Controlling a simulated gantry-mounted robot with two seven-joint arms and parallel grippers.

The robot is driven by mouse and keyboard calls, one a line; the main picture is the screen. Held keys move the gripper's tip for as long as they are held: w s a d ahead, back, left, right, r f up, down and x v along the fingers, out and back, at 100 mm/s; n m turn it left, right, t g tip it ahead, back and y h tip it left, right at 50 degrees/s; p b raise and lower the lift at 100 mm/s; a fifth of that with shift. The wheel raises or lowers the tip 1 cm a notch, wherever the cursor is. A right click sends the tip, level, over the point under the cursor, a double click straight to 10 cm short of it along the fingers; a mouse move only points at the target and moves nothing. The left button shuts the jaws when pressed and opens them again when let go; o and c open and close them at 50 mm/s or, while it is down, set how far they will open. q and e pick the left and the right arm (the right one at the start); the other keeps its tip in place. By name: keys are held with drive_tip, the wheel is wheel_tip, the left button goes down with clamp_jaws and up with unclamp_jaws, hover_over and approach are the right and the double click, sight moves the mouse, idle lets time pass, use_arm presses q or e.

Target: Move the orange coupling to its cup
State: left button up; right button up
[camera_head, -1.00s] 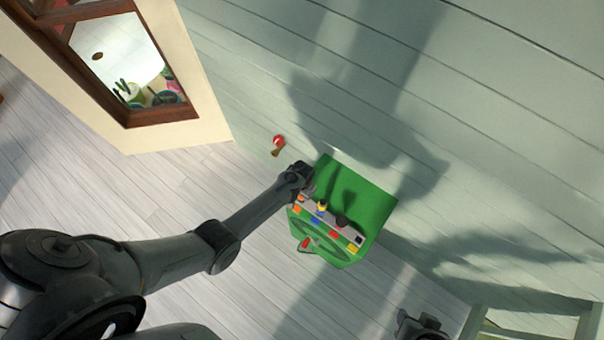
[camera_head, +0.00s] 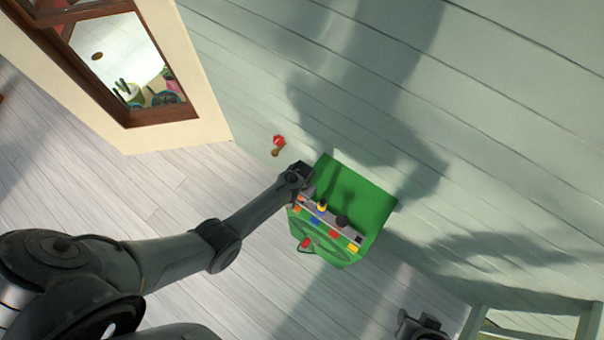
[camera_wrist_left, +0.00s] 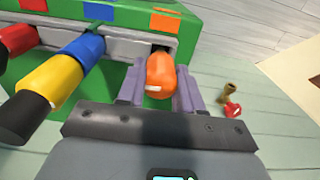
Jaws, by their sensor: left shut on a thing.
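The orange coupling (camera_wrist_left: 160,74) sits between the two purple-grey fingers of my left gripper (camera_wrist_left: 160,92) in the left wrist view. The gripper is shut on it. The coupling's far end is close to a dark opening in the grey strip, under an orange square (camera_wrist_left: 165,23); I cannot tell whether it is inside.
A yellow-and-blue coupling (camera_wrist_left: 55,78) and a red-and-black one (camera_wrist_left: 18,45) stick out of the grey strip left of my gripper. A brass-and-red fitting (camera_wrist_left: 230,102) is on the wall to the right, apart from the unit. A window frame (camera_head: 160,115) is at upper left.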

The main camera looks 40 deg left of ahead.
use_arm(q)
drive_tip(key=shift+f+b, duration=1)
drive_tip(key=shift+f, duration=0.3)
drive_tip(key=o, duration=1.2)
drive_tip(key=shift+c, duration=0.2)
drive_tip(key=shift+r, duration=0.1)
drive_tip(key=shift+r, duration=0.4)
wheel_tip(320, 180, up, 8)
drive_tip(key=p, duration=0.2)
drive_tip(key=shift+r+p, duration=0.25)
drive_tip(key=shift+p, duration=0.1)
drive_tip(key=shift+r, duration=0.75)
